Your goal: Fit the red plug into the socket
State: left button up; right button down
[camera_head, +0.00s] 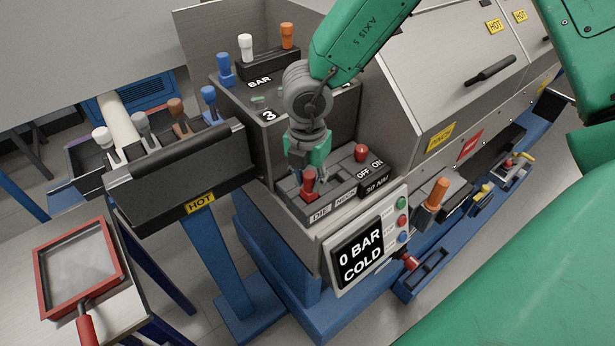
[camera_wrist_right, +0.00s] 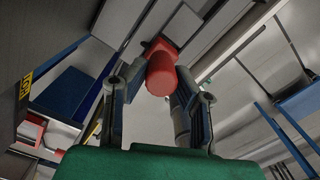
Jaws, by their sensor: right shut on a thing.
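The red plug (camera_head: 309,181) stands about upright at the dark block labelled DIE and NECK (camera_head: 322,210), on the DIE side. My right gripper (camera_head: 307,170) comes down on it from above and is shut on it. In the right wrist view the red plug (camera_wrist_right: 161,75) shows between the two fingers (camera_wrist_right: 160,105), with a red square base behind its round end. The socket opening is hidden, so I cannot tell how deep the plug sits. My left gripper is not in view.
A red knob (camera_head: 361,152) stands beside the OFF/ON block close on the right. A panel reading 0 BAR COLD (camera_head: 361,255) is in front. Coloured levers (camera_head: 174,107) stand at the left. A red-framed tray (camera_head: 78,268) lies on the table at lower left.

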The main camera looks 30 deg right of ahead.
aim_at(308, 177)
jog(key=shift+f+b, duration=0.6)
jog(key=shift+f, duration=0.3)
jog(key=c, duration=1.2)
grip_release()
jog(key=shift+r, duration=0.15)
notch_tip(308, 177, up, 12)
jog(key=shift+a+f, duration=0.15)
jog(key=shift+f, duration=0.05)
jog(key=shift+s+f, duration=0.1)
